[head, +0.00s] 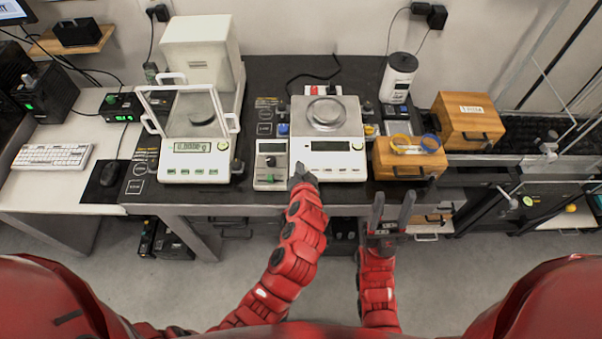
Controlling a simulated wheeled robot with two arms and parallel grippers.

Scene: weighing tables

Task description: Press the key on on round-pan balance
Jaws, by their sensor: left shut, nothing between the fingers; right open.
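The round-pan balance (322,145) stands in the middle of the dark table, a white unit with a round pan (325,112) on a square silver top. Its display (330,146) looks blank, and small keys line its front panel. My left gripper (302,174) is shut and empty at the front left edge of this balance, close to the keys; the fingertips cover part of the front, and I cannot tell whether they touch a key. My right gripper (393,197) is open and empty in front of the table edge, to the right of the balance.
A second balance (195,155) with a glass shield stands left, its display lit. A small grey meter (270,165) sits between the two balances. A wooden box (408,160) with goggles (415,145) stands right, and a white canister (398,78) stands behind.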

